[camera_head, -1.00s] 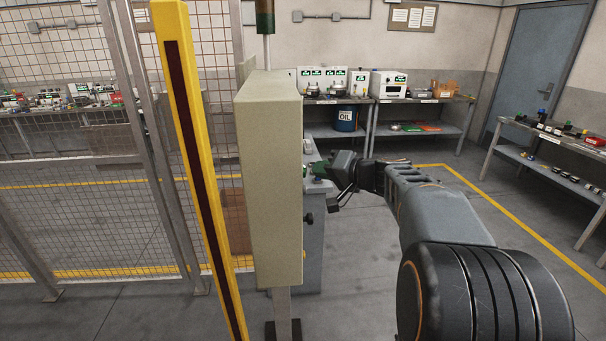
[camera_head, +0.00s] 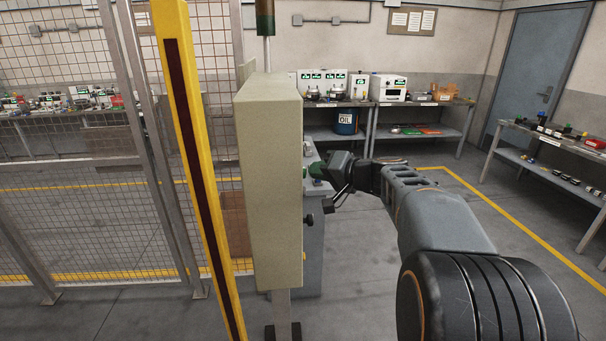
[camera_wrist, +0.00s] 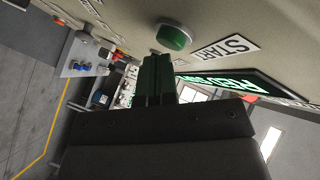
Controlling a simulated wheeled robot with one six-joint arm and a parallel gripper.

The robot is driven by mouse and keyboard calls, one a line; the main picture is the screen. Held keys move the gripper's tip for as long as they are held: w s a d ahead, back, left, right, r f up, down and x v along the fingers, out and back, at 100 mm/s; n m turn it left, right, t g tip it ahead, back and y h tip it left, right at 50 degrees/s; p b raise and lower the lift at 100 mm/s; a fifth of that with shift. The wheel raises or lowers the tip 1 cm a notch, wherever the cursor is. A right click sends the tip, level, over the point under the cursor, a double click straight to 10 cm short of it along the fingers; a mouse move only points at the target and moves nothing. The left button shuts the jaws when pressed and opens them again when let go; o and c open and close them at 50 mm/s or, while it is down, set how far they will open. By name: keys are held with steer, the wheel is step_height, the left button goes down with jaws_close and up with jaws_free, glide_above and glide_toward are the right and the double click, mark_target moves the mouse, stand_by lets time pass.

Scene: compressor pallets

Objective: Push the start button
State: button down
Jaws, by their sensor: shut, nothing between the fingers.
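The round green start button (camera_wrist: 174,37) in its grey ring sits on the beige panel of the control cabinet, beside the START label (camera_wrist: 230,47). My gripper (camera_wrist: 157,57) is shut and empty. Its fingertips are just below the button in the wrist view and slightly left of its middle; I cannot tell how deep the gap is. In the head view my gripper (camera_head: 313,171) is just right of the beige cabinet (camera_head: 268,185), whose button face is hidden from there.
A lit display (camera_wrist: 245,84) with green text is beside the label. A black knob (camera_head: 308,220) sticks out at the cabinet's right edge. A yellow post (camera_head: 195,170) and mesh fence stand left of it. Floor right of my arm is clear up to a bench (camera_head: 560,145).

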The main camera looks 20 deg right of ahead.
steer(key=shift+a, duration=0.3)
steer(key=shift+d+b, duration=0.2)
steer(key=shift+b, duration=0.1)
steer(key=shift+s+d, duration=0.15)
steer(key=shift+d, duration=0.6)
steer(key=shift+d+b, duration=0.1)
steer(key=shift+b, duration=0.2)
steer(key=shift+s+d+b, duration=0.2)
steer(key=shift+d+b, duration=0.05)
steer(key=shift+d, duration=0.7)
steer(key=shift+s+d+b, duration=0.2)
steer(key=shift+d, duration=0.75)
steer(key=shift+s+d+b, duration=0.2)
steer(key=shift+d+b, duration=0.05)
steer(key=shift+d, duration=0.7)
